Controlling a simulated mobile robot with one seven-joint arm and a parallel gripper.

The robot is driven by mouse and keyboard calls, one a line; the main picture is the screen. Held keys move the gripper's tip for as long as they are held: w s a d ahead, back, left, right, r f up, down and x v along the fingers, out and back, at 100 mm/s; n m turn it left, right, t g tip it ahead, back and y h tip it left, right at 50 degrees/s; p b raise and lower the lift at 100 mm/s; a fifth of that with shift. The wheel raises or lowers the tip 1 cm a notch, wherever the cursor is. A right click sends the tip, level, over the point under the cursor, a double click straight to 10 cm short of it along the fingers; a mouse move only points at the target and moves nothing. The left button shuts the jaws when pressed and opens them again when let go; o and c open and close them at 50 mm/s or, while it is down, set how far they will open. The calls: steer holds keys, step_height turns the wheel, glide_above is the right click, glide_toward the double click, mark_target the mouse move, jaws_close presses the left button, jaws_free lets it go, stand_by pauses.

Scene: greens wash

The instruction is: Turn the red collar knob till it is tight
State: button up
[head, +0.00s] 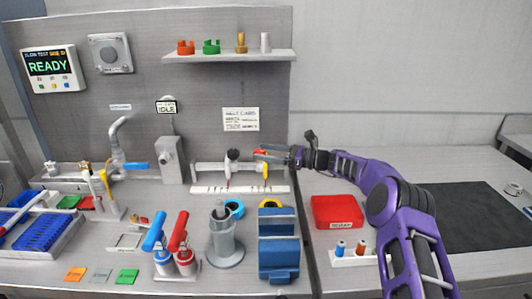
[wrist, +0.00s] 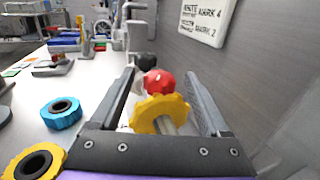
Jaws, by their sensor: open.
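The red collar knob (wrist: 160,82) shows in the wrist view, just beyond a yellow toothed wheel (wrist: 158,112). My gripper (wrist: 160,74) is open, with one finger on each side of the red knob and the yellow wheel. A gap shows between each finger and the knob, so I see no grip on it. In the head view my gripper (head: 270,153) reaches in from the right at the white rack's right end, and a red part (head: 259,151) shows at its fingertips. The knob's underside and threads are hidden.
A black knob (head: 232,154) stands farther left on the white rack (head: 210,189). Blue ring (head: 235,208) and blue blocks (head: 278,262) lie in front. A red bin (head: 337,211) stands right. The wall with a card (head: 240,120) is close behind.

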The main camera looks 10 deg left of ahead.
steer(key=s+d, duration=0.1)
steer(key=d, duration=1.6)
steer(key=shift+d, duration=0.2)
